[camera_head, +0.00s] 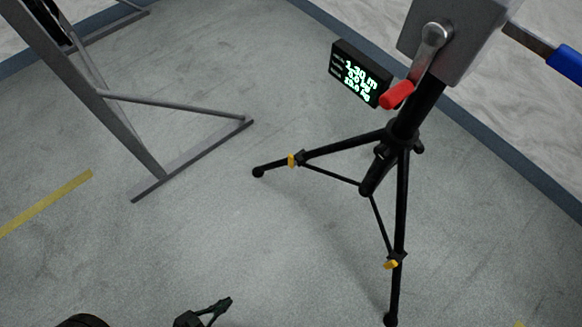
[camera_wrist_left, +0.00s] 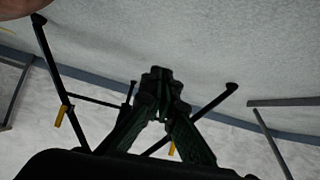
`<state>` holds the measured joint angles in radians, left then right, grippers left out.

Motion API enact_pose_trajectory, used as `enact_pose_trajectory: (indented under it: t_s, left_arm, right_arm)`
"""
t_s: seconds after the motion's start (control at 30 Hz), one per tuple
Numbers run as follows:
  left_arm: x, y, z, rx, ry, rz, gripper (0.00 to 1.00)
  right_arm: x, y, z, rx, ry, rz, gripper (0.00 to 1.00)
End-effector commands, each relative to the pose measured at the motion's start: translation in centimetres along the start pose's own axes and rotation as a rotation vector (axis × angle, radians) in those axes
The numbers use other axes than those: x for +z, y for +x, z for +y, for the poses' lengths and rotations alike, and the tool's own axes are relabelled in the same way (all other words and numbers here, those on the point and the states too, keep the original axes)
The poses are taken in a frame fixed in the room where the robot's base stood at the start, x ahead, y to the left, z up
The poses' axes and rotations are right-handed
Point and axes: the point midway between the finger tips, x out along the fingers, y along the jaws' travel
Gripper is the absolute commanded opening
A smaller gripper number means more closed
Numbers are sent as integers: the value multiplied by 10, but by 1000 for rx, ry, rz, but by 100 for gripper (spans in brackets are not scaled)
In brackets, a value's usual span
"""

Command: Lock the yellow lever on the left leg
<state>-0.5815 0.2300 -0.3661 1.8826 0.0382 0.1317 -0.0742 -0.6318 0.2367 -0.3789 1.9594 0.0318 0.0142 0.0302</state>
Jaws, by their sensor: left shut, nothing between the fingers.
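A black tripod stands on the grey floor. Its left leg (camera_head: 280,166) carries a small yellow lever (camera_head: 291,160) that looks set across the leg; its exact angle is too small to tell. A second yellow lever (camera_head: 391,264) sits on the front leg (camera_head: 400,220). The left wrist view looks turned over and shows two yellow levers, one hanging from a leg at left (camera_wrist_left: 59,116) and one partly hidden behind the fingers (camera_wrist_left: 171,148). My left gripper (camera_head: 222,304) is shut and empty, low in the head view, apart from the tripod. My right gripper is not seen.
A grey winch box (camera_head: 455,40) with a red-handled crank (camera_head: 397,95) tops the tripod. A black display (camera_head: 361,73) with green digits is beside it. A grey metal frame (camera_head: 190,160) stands at left. Floor between frame and tripod is clear.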

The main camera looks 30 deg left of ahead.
Motion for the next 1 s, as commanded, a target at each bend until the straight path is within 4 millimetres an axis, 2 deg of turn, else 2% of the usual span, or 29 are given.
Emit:
enact_pose_trajectory:
  t_s: [0.03,0.17,0.3,0.37,0.4,0.5,0.6,0.7,0.77,1.0]
  left_arm:
    - [-21,14,-9,-14,80,48,0]
    - [-78,64,-37,-89,394,171,0]
    - [-163,118,-65,-230,779,290,0]
    - [-201,138,-74,-302,928,324,0]
    - [-226,149,-78,-350,1020,343,0]
    - [-282,171,-85,-463,1217,369,0]
    - [-324,186,-87,-553,1360,374,0]
    - [-350,194,-87,-613,1451,372,0]
    - [-359,198,-87,-633,1484,368,0]
    - [-362,201,-86,-648,1513,364,0]
  right_arm:
    - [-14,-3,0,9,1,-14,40]
    - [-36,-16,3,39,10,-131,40]
    - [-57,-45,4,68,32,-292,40]
    - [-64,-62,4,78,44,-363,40]
    - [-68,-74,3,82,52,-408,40]
    - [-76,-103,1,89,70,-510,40]
    - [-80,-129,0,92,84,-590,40]
    - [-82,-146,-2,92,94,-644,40]
    - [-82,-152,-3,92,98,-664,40]
    - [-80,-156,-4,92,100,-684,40]
